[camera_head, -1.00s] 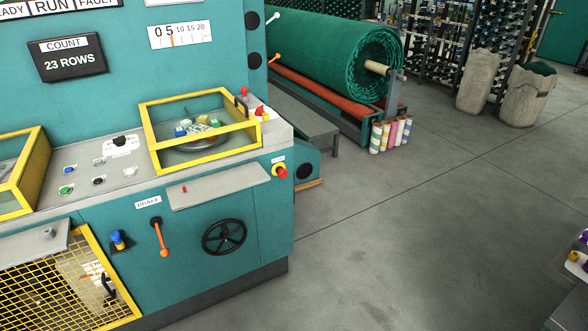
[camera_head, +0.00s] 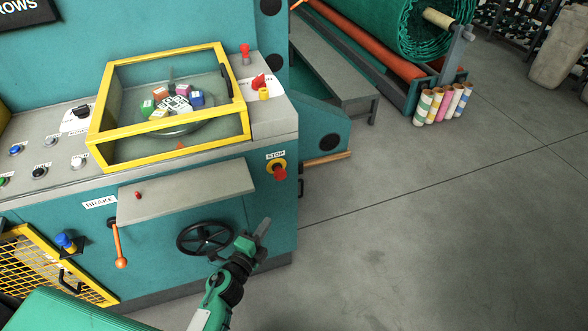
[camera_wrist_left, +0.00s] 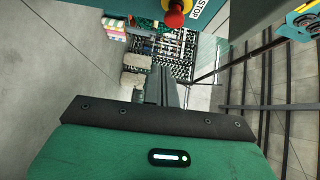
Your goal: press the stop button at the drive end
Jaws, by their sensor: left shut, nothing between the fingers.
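The red stop button (camera_head: 280,173) sits on a yellow base on the front of the teal machine, near its right corner, under a STOP label. It also shows at the top of the left wrist view (camera_wrist_left: 175,17). My left gripper (camera_head: 264,228) is in front of the machine, below and slightly left of the button and apart from it. Its fingers are shut and empty. In the left wrist view the dark fingers (camera_wrist_left: 167,88) point away from the camera, below the button. My right gripper is not in view.
A black handwheel (camera_head: 205,238) and an orange brake lever (camera_head: 118,247) are on the machine front left of my gripper. A grey shelf (camera_head: 186,191) juts out above the handwheel. The floor (camera_head: 430,230) to the right is clear.

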